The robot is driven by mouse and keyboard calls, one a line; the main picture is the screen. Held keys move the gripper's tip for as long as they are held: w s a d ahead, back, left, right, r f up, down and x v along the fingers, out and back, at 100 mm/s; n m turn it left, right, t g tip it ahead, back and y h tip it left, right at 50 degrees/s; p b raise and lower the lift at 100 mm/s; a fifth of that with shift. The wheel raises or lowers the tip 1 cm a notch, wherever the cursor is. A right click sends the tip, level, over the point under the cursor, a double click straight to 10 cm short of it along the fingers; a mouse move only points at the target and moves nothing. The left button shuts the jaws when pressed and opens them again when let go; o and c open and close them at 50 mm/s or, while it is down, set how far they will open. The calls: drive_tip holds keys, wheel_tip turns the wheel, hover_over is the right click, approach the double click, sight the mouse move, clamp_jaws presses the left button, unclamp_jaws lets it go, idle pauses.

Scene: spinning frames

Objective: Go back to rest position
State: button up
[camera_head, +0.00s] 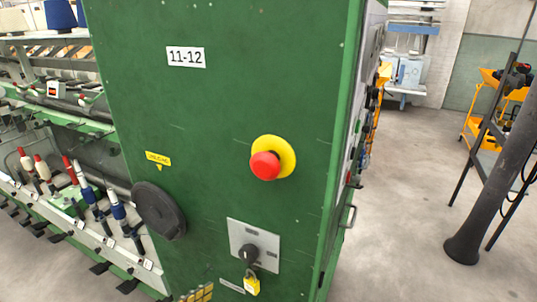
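My gripper is not in view, and no part of my arm can be made out with certainty. A green machine cabinet (225,110) labelled 11-12 fills the middle of the view, close in front. On its front are a red emergency button (265,165) on a yellow disc, a round black cover (159,210) and a grey switch plate (240,235). A yellow padlock (252,286) hangs below the switch.
The spinning frame's bobbins (86,190) line the left side. A dark post (500,170) with a flared foot stands at the right, before an orange cart (470,128). Bare concrete floor (400,215) lies between cabinet and post.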

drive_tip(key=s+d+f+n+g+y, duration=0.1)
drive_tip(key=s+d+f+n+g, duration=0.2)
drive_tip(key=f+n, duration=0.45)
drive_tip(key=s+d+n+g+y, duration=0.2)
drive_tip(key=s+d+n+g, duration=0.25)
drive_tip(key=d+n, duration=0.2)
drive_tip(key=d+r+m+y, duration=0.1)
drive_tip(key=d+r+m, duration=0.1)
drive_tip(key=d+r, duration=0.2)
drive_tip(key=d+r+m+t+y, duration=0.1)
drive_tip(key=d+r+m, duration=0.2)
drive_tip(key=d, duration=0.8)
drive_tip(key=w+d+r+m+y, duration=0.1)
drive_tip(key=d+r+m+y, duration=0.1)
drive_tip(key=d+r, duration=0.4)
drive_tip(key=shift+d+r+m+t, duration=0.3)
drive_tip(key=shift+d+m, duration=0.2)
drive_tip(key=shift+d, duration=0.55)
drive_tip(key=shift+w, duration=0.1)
